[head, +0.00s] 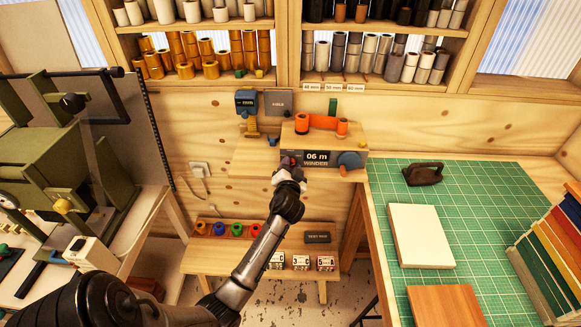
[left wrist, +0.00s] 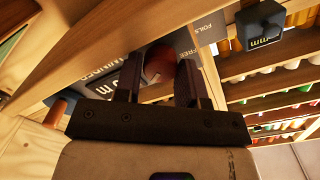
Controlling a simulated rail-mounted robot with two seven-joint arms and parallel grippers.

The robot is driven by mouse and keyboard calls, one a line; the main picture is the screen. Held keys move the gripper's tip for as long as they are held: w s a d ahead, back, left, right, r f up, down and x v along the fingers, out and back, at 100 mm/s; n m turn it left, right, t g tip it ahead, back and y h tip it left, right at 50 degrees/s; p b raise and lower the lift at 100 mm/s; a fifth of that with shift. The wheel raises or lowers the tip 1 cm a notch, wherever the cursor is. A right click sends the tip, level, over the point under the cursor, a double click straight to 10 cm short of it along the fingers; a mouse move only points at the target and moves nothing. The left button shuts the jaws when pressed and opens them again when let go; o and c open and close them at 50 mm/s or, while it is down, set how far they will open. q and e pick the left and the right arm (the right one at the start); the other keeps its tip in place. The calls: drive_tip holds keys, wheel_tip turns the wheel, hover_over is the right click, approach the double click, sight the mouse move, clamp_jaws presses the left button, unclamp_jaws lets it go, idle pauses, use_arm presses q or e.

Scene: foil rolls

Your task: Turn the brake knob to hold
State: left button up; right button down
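The winder (head: 318,158) stands on the wooden shelf by the back wall, with a dark front panel reading "06 m WINDER". My left gripper (head: 290,174) is at the left end of this panel and hides part of it. In the left wrist view my left gripper (left wrist: 158,80) has its two fingers apart, with a round reddish-brown knob (left wrist: 160,62) between and just beyond the tips. I cannot tell whether the fingers touch it. The knob's marking is not readable. In the head view the gripper mostly hides this knob. My right gripper is not in view.
A blue handwheel (head: 350,160) is at the winder's right end. Orange foil (head: 322,122) runs between rolls on top. A low bench (head: 200,262) with coloured rolls stands below. A green cutting mat (head: 480,200) lies to the right. A green machine (head: 55,165) stands at left.

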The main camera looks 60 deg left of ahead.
use_arm(q)
drive_tip(key=o, duration=0.4)
drive_tip(key=shift+f, duration=0.1)
